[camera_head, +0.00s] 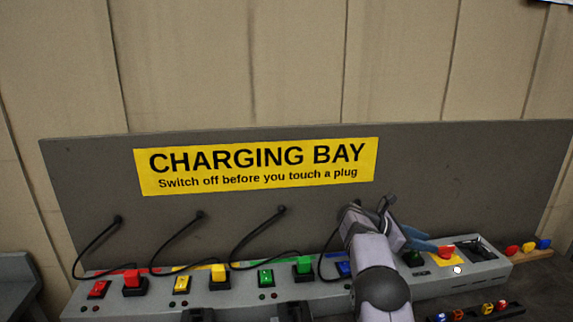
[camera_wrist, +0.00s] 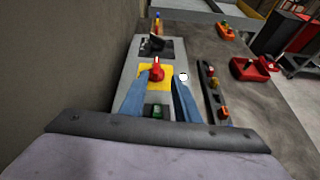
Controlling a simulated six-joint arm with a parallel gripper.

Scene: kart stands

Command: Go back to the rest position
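My gripper (camera_wrist: 161,84) is open, its two blue fingers apart in the wrist view. In the head view my gripper (camera_head: 428,245) reaches over the right part of the grey charging bench (camera_head: 330,301). A red knob or handle (camera_wrist: 157,70) stands on a yellow plate (camera_wrist: 145,83) beyond and between the fingertips, with no visible grip on it. The red knob also shows in the head view (camera_head: 446,251), close to the fingertips. A dark green part (camera_wrist: 156,111) lies between the fingers, nearer the wrist.
A dark socket (camera_wrist: 155,46) lies beyond the yellow plate. A dark rack (camera_wrist: 214,92) with small coloured pieces runs along the bench's right side. Plugs with black cables, such as the red plug (camera_head: 133,281), stand left on the bench.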

